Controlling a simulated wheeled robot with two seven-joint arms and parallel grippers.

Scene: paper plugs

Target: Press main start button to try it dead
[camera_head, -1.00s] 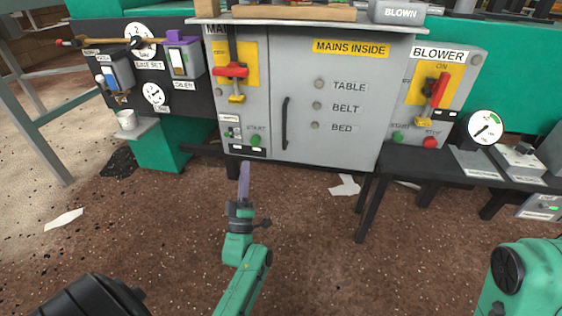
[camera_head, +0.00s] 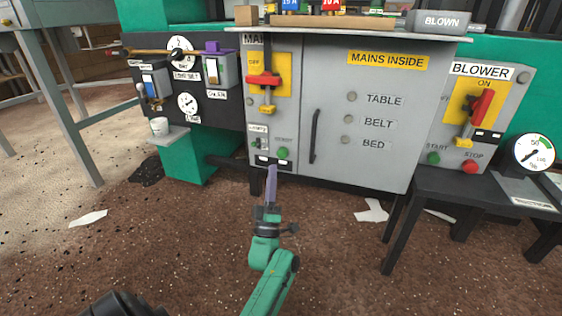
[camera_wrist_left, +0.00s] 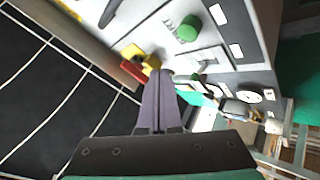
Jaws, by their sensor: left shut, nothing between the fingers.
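The green main START button (camera_head: 282,153) sits low on the left part of the grey mains cabinet (camera_head: 335,150). The left wrist view also shows a green button (camera_wrist_left: 188,28) on the panel, above and right of the fingertips. The main switch's red handle (camera_head: 263,80) lies across its yellow plate, with a yellow piece (camera_head: 267,109) below it. My left gripper (camera_head: 271,170) is shut and empty, its purple fingers pointing up just below and left of the START button. In the left wrist view its fingertips (camera_wrist_left: 160,74) appear apart from the button. My right gripper is out of view.
A blower panel with a red lever (camera_head: 482,105), green button (camera_head: 433,158) and red STOP button (camera_head: 470,167) stands right. A dark bench (camera_head: 450,187) with a gauge (camera_head: 533,152) is beside it. A white cup (camera_head: 159,126) stands left. Paper scraps lie on the floor.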

